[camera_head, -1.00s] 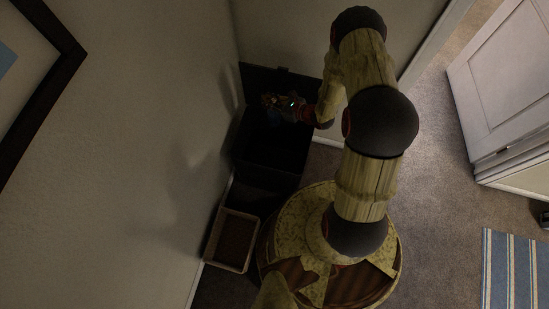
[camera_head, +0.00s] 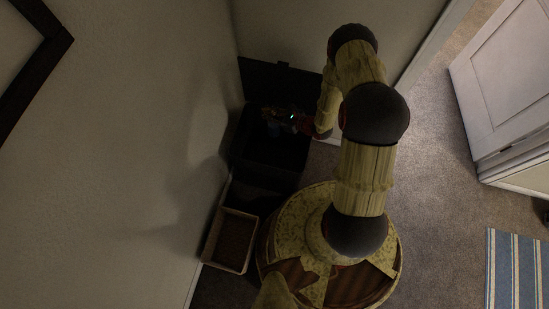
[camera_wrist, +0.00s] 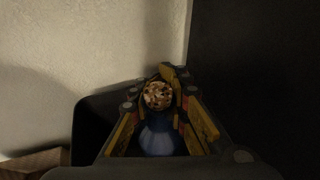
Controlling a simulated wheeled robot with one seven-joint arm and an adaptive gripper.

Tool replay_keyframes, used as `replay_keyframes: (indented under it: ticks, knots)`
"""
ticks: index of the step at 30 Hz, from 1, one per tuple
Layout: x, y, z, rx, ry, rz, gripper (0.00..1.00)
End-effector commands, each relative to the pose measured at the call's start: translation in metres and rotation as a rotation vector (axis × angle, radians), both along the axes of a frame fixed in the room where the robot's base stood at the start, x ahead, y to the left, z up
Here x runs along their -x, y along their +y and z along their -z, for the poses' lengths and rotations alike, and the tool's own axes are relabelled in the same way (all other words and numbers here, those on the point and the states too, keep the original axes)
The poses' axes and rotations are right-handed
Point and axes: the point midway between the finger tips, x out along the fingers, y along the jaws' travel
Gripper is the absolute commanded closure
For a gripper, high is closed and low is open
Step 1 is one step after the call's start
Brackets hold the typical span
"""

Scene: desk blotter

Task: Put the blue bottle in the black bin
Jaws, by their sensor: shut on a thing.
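The blue bottle (camera_wrist: 160,137) is between the fingers of my gripper (camera_wrist: 160,100) in the wrist view. Its speckled round cap (camera_wrist: 158,94) faces the camera. My gripper is shut on the bottle. In the head view my gripper (camera_head: 279,117) is over the open black bin (camera_head: 250,160), within the outline of its mouth. The bottle is dark and hard to make out there. The bin's dark wall also shows in the wrist view (camera_wrist: 88,122), beside and behind the fingers. The height of the bottle relative to the rim is hard to tell.
The bin's raised black lid (camera_head: 262,78) stands against the back wall. A small tan-rimmed basket (camera_head: 214,262) sits on the floor in front of the bin. A wall is close on the left. Carpeted floor on the right is open, with a striped rug (camera_head: 517,265) and white door (camera_head: 505,90).

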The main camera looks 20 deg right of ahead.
Motion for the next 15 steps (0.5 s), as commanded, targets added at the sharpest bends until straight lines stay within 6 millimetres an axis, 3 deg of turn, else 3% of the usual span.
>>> replay_keyframes:
  ticks: [9,10,15]
  knots:
    - [-0.0005,-0.0001,0.0035,0.000,-0.001,0.000,1.00]
    - [-0.0005,-0.0001,0.0035,0.000,-0.001,0.000,0.84]
    - [-0.0004,-0.0001,0.0036,-0.001,-0.001,0.000,0.75]
